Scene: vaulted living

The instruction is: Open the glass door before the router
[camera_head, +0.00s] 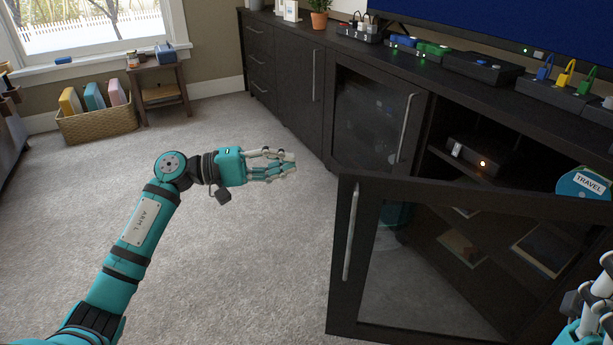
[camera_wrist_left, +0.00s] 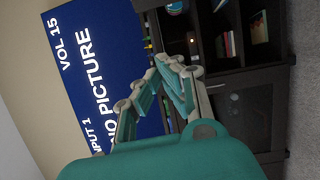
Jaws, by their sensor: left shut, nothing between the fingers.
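The glass door (camera_head: 346,265) with a dark frame and a long metal handle (camera_head: 351,230) stands swung out from the cabinet over the carpet. Behind it the compartment is open. The router (camera_head: 478,155), a black box with an orange light, sits on its upper shelf and shows uncovered. My left gripper (camera_head: 291,163) is shut and empty, in the air left of the door and apart from it. Its fingers also show in the left wrist view (camera_wrist_left: 172,66). My right gripper (camera_head: 598,295) is partly cut off at the lower right edge, close to the door's right part.
A second glass door (camera_head: 375,120) left of the open compartment is closed. A teal item labelled TRAVEL (camera_head: 584,184) is by the compartment's right side. Several devices line the cabinet top. A basket (camera_head: 98,124) and small table (camera_head: 160,90) stand far left; carpet between is clear.

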